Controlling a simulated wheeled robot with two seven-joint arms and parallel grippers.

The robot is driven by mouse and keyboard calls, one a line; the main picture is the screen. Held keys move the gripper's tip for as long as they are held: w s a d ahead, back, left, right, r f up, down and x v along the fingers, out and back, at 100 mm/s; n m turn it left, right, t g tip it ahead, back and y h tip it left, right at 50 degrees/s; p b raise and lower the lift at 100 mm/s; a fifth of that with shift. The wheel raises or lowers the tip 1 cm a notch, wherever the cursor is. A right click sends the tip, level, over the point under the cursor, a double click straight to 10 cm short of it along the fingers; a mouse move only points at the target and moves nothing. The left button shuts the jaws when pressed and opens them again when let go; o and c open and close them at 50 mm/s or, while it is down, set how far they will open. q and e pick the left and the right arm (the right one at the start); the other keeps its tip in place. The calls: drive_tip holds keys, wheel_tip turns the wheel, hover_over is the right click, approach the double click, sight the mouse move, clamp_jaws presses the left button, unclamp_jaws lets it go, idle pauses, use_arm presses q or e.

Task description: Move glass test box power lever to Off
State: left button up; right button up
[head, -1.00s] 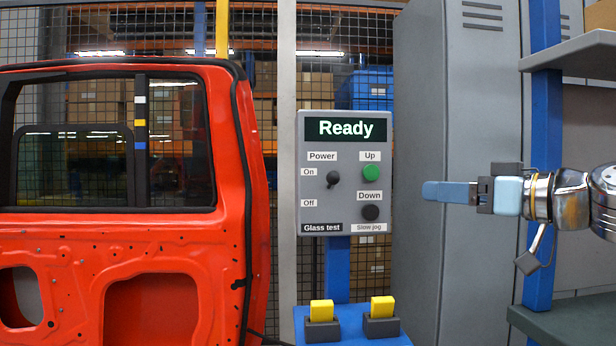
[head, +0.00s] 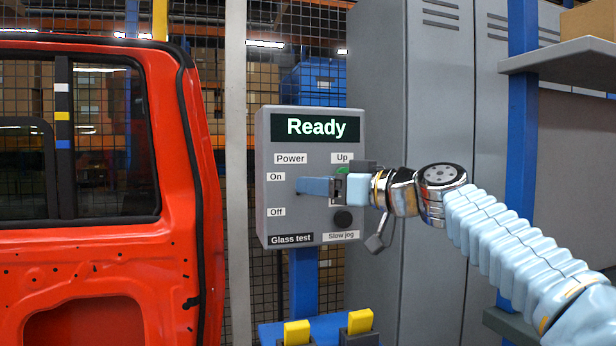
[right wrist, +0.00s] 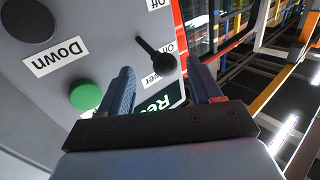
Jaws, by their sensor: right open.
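The grey glass test box (head: 267,150) shows "Ready" on its screen, with On and Off labels at the left. My right gripper (head: 303,187) is in front of the box, its blue fingers reaching left over the power lever's place between those labels. The lever is hidden there in the head view. In the right wrist view the black power lever (right wrist: 160,56) shows between and just beyond the open fingertips of my right gripper (right wrist: 162,72). I see no finger clearly touching it. My left gripper is not in view.
The green Up button (head: 343,170) is partly hidden behind my right gripper; the black Down button (head: 343,218) is just below it. A red door (head: 185,240) stands left. Grey lockers (head: 430,100) stand right.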

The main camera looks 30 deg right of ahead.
drive_tip(key=shift+p+x, duration=0.35)
drive_tip(key=shift+x, duration=1.2)
drive_tip(key=shift+c, duration=0.4)
clamp_jaws()
